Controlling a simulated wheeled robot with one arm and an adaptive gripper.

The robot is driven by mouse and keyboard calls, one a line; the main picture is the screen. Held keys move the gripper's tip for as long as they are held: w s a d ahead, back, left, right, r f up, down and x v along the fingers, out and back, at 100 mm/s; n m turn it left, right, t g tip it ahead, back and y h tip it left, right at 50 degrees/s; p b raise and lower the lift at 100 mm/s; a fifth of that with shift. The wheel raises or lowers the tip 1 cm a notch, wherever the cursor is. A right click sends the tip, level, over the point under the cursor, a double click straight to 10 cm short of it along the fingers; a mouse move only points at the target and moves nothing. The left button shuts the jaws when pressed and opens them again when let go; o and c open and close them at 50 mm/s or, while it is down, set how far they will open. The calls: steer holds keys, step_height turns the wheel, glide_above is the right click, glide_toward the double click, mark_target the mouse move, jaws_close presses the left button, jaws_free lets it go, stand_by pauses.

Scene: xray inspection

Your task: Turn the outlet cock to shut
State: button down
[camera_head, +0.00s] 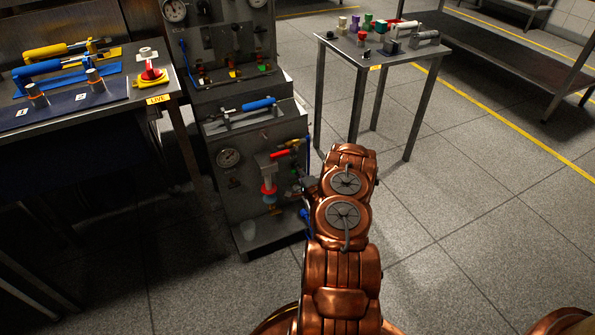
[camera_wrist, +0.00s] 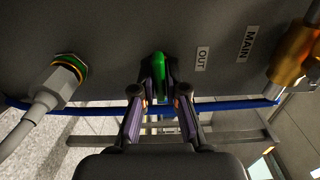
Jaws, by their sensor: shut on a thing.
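In the wrist view, the outlet cock's green handle (camera_wrist: 159,72) stands out from the grey panel, next to a label reading OUT (camera_wrist: 202,59). My gripper (camera_wrist: 159,92) is shut on this handle, with one finger on each side of it. The dark fingertips hide part of the handle, and the cock's body behind it cannot be made out. In the head view, my copper arm reaches to the right side of the grey test stand (camera_head: 246,137). The arm hides my gripper and the green handle there.
In the wrist view, a white hose fitting (camera_wrist: 62,82) is at left and a brass fitting (camera_wrist: 293,58) at right, near a MAIN label (camera_wrist: 248,44). A blue hose (camera_wrist: 235,106) runs below. Benches stand left (camera_head: 100,104) and right (camera_head: 405,54) of the stand.

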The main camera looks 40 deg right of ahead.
steer(key=c, duration=1.2)
jaws_free()
steer(key=shift+c, duration=0.2)
steer(key=shift+s, duration=0.1)
steer(key=shift+s+a, duration=0.1)
steer(key=shift+s, duration=0.15)
steer(key=v, duration=1.1)
steer(key=shift+s+a, duration=0.1)
